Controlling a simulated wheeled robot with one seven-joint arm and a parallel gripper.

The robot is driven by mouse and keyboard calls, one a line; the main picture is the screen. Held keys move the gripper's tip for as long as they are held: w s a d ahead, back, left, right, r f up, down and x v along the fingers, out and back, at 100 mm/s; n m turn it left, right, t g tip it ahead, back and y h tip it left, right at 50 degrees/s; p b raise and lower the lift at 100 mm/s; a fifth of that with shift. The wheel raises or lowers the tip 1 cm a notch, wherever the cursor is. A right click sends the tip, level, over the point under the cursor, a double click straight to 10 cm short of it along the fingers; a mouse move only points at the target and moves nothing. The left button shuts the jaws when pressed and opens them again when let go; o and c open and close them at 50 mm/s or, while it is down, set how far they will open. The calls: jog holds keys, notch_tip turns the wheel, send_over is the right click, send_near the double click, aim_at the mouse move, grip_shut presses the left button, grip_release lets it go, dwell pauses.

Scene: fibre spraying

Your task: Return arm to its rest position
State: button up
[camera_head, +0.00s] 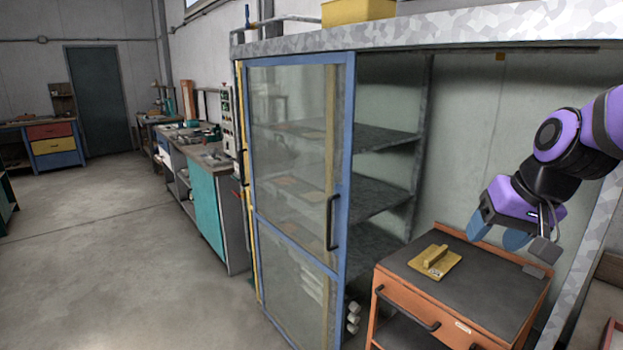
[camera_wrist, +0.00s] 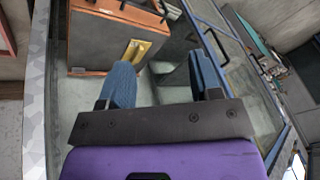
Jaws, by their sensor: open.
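My gripper (camera_head: 497,238) is at the right in the head view, on my purple and black arm, above the orange cart and to the right of the yellow piece on it. In the wrist view my gripper (camera_wrist: 163,82) shows two blue fingers spread apart with nothing between them. The arm is bent, with the gripper pointing down and left.
An orange cart (camera_head: 506,291) with a dark top stands below my gripper. A yellow handled plate (camera_head: 434,262) lies on it. A blue-framed glass door (camera_head: 295,190) fronts the shelving at the middle. Open floor (camera_head: 130,250) lies at the left.

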jog(key=s+r+n+h, duration=0.1)
jog(key=s+r, duration=0.2)
jog(key=s, duration=0.4)
jog(key=s+d+r+h, duration=0.1)
jog(key=s+r, duration=0.2)
jog(key=s, duration=0.4)
jog(key=shift+n+t, duration=0.4)
